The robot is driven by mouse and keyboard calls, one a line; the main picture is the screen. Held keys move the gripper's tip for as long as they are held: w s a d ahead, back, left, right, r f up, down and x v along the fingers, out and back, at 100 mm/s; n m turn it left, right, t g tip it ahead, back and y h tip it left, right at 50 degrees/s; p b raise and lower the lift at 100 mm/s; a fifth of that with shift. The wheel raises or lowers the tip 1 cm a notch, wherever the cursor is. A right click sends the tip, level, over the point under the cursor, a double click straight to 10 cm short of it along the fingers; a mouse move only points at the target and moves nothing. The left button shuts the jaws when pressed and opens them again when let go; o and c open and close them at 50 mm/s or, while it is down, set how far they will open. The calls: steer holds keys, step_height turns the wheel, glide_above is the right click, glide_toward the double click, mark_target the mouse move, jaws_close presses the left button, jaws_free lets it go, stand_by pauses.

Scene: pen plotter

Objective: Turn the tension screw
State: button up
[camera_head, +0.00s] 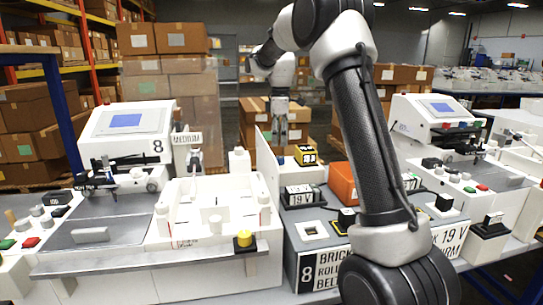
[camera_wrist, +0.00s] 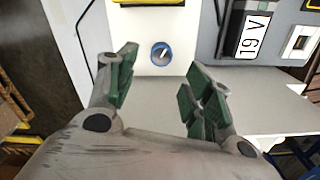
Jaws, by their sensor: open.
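A small round blue-rimmed dial with a pale slot or pointer, which looks like the tension screw (camera_wrist: 161,53), is set in a white panel (camera_wrist: 172,25) in the wrist view. My gripper (camera_wrist: 160,82) is open and empty. Its two green-padded fingers stand apart, to the left and right below the screw in the picture, and do not touch it. I cannot make the screw out in the head view. There, the end of my arm hangs behind the white and grey machines, near the middle.
In the wrist view, a grey box with a 19 V label (camera_wrist: 251,35) is right of the screw, and a pale ledge lies below it. In the head view, a plotter marked 8 (camera_head: 125,135) stands left, and a yellow knob (camera_head: 244,238) is on the front ledge.

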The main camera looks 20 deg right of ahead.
mark_target(280, 157)
step_height(280, 157, down, 7)
steer(key=shift+f, duration=0.1)
stand_by(0.3)
steer(key=c, duration=1)
